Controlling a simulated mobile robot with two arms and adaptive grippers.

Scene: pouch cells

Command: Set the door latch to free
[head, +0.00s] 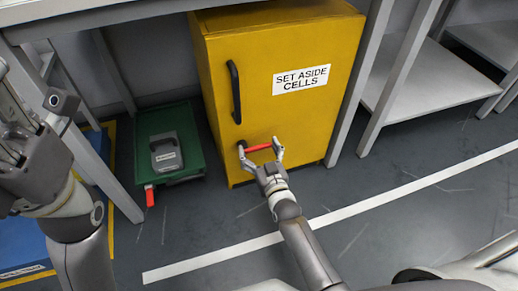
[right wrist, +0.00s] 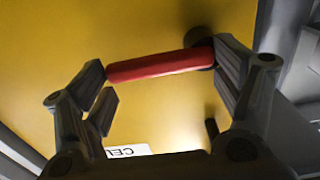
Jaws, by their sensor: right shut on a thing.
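The yellow cabinet (head: 222,90) has a door with a "SET ASIDE CELLS" label (head: 301,79) and a black upright handle (head: 235,92). The red latch lever (head: 258,148) lies nearly level low on the door, its dark pivot at its left end. My right gripper (head: 261,151) is shut on the lever, a finger at each end. In the right wrist view the lever (right wrist: 160,66) spans between the fingers, with the dark pivot (right wrist: 201,38) behind one end. My left gripper (head: 12,125) is at the left edge, partly cut off, away from the cabinet.
A green tray (head: 187,117) with a grey device (head: 166,153) stands on the floor left of the cabinet, a red tag (head: 149,195) at its front. Grey table legs (head: 388,80) flank the cabinet. A blue platform (head: 30,243) lies at left. The floor in front is clear.

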